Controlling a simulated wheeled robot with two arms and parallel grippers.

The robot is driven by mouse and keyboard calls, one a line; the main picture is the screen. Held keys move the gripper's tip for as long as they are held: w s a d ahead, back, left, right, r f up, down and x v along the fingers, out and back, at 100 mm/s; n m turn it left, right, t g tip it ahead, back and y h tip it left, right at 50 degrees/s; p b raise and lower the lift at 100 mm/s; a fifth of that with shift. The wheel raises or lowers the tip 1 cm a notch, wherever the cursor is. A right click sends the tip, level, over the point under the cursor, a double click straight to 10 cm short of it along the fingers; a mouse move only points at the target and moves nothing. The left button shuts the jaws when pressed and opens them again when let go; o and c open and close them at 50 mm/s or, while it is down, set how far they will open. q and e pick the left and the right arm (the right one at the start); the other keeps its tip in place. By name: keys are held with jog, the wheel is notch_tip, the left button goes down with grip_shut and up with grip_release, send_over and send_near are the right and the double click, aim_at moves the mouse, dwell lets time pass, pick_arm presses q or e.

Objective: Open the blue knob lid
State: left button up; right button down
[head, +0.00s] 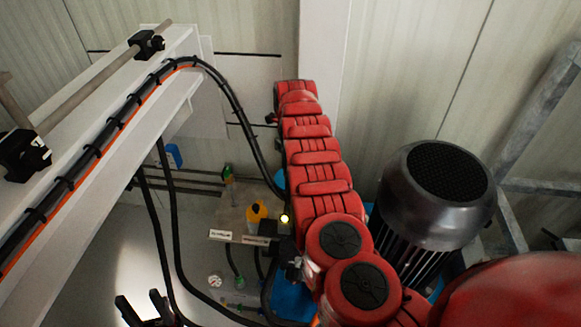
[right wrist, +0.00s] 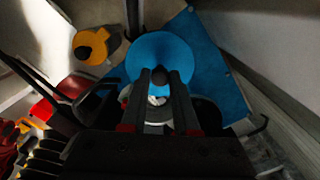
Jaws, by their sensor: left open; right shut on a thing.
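In the right wrist view, a round blue lid (right wrist: 158,48) faces the camera. My right gripper (right wrist: 160,78) reaches to its near part, with its two fingers around a small dark knob, and is shut on it. Below the knob, a pale patch shows between the fingers. Whether the lid is lifted or seated, I cannot tell. In the head view, my left gripper (head: 144,308) is open and empty at the bottom edge, left of the red machinery. The right gripper and the lid cannot be made out clearly in the head view.
A red ribbed pump row (head: 322,172) runs through the head view beside a black motor (head: 440,190). A white beam with cables (head: 110,125) crosses the left side. A yellow object (head: 257,213) stands behind, and also shows in the wrist view (right wrist: 90,43). Black hoses hang near the left gripper.

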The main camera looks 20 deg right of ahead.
jog(key=c, duration=0.7)
grip_release()
jog(key=shift+o, duration=0.2)
notch_tip(320, 180, up, 17)
jog(key=p, duration=0.2)
jog(key=shift+r+p, duration=0.2)
jog(key=shift+p, duration=0.2)
